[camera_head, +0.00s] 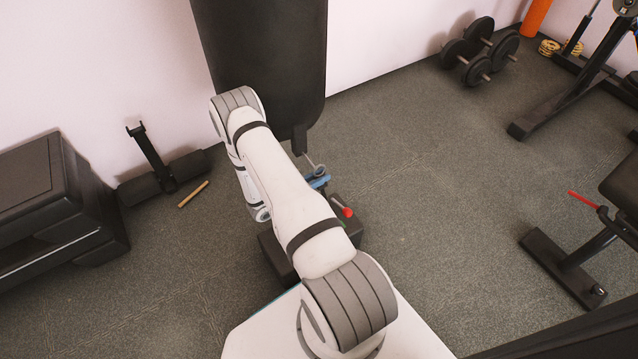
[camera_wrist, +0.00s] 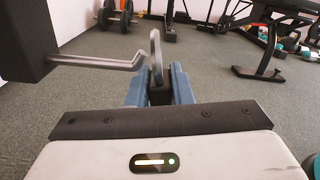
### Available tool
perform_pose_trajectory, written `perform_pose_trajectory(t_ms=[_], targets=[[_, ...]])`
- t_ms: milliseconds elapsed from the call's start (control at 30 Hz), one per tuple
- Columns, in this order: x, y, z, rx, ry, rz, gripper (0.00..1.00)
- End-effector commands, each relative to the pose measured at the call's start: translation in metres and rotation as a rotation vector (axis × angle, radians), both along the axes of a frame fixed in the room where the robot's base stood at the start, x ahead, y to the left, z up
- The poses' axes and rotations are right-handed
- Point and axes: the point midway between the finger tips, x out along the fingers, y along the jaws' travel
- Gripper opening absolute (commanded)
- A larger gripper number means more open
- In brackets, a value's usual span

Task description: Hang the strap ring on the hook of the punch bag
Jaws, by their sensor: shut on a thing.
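The black punch bag (camera_head: 265,55) hangs against the wall in the head view; its black lower block fills the left of the wrist view (camera_wrist: 25,40). A metal hook (camera_wrist: 95,63) runs right from that block and ends in a short upturned tip. My gripper (camera_wrist: 158,88) has blue fingers shut on the black strap end of the strap ring (camera_wrist: 155,50). The metal ring stands upright above the fingers, nearly edge-on. The hook's tip is just left of the ring, and I cannot tell whether they touch. In the head view my gripper (camera_head: 318,182) is just below the hook (camera_head: 311,160).
A black box with a red knob (camera_head: 347,212) stands below my arm. Dumbbells (camera_head: 482,50) lie at the back right. A wooden stick (camera_head: 193,194) and a black padded stand (camera_head: 165,175) are left. Open floor lies to the right.

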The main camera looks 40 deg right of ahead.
Motion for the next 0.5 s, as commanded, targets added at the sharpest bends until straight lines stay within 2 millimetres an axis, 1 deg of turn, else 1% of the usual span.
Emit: perform_pose_trajectory(t_ms=[267, 500], targets=[[0.017, -0.001, -0.003, 0.000, -0.001, 0.000, 0.00], [0.027, -0.002, -0.013, 0.000, 0.000, 0.000, 0.00]])
